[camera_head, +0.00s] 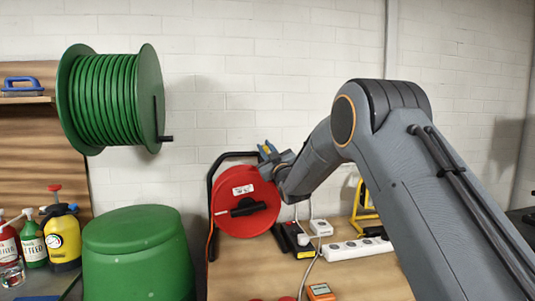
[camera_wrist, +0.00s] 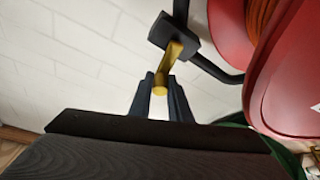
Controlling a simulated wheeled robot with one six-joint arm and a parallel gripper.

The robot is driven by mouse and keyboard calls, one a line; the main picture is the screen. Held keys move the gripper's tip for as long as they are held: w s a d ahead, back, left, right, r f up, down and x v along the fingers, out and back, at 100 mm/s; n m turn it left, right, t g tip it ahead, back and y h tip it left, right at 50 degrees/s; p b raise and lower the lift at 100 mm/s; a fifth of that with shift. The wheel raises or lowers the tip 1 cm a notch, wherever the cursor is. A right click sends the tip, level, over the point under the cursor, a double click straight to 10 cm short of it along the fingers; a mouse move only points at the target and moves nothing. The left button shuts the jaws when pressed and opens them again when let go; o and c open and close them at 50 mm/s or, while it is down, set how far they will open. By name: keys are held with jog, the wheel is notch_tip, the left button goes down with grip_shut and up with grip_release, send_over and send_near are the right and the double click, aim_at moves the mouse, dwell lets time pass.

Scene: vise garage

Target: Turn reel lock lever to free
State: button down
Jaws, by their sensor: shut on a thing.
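The red cable reel (camera_head: 245,205) stands on the workbench against the wall, held in a black tube frame. In the wrist view its red disc (camera_wrist: 295,85) fills the right side. The yellow lock lever (camera_wrist: 174,55) sticks out of a dark block (camera_wrist: 165,32) on the frame and slants toward me. My gripper (camera_wrist: 162,86) has its two dark fingers on either side of the lever's rounded end, shut on it. In the head view my gripper (camera_head: 272,158) is at the reel's upper right edge, and the lever is mostly hidden there.
A green hose reel (camera_head: 110,100) hangs on the wall at upper left, above a green lidded bin (camera_head: 138,250). Spray bottles (camera_head: 62,235) stand at far left. A white power strip (camera_head: 355,248) and an orange meter (camera_head: 320,292) lie on the bench (camera_head: 375,280), right of the reel.

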jog(key=shift+s+a+f+n+g+y+b, duration=0.25)
jog(key=shift+a+f+n+g+b, duration=0.8)
jog(key=shift+n, duration=1.25)
jog(key=shift+s+a+n+g+y+b, duration=0.1)
jog(key=shift+n+g+y+b, duration=0.45)
jog(key=shift+n+b, duration=1.4)
jog(key=shift+s+a+f+n+g+y+b, duration=0.15)
jog(key=shift+a+f+n+g+b, duration=0.65)
jog(key=shift+n, duration=1.85)
jog(key=shift+d+r+g, duration=0.15)
jog(key=shift+d+g, duration=0.05)
jog(key=shift+g, duration=0.1)
jog(key=c, duration=1.6)
grip_release()
jog(key=shift+c, duration=0.2)
jog(key=b+v, duration=0.1)
jog(key=v, duration=0.6)
jog(key=shift+s+d+b, duration=0.2)
jog(key=shift+s+b, duration=0.15)
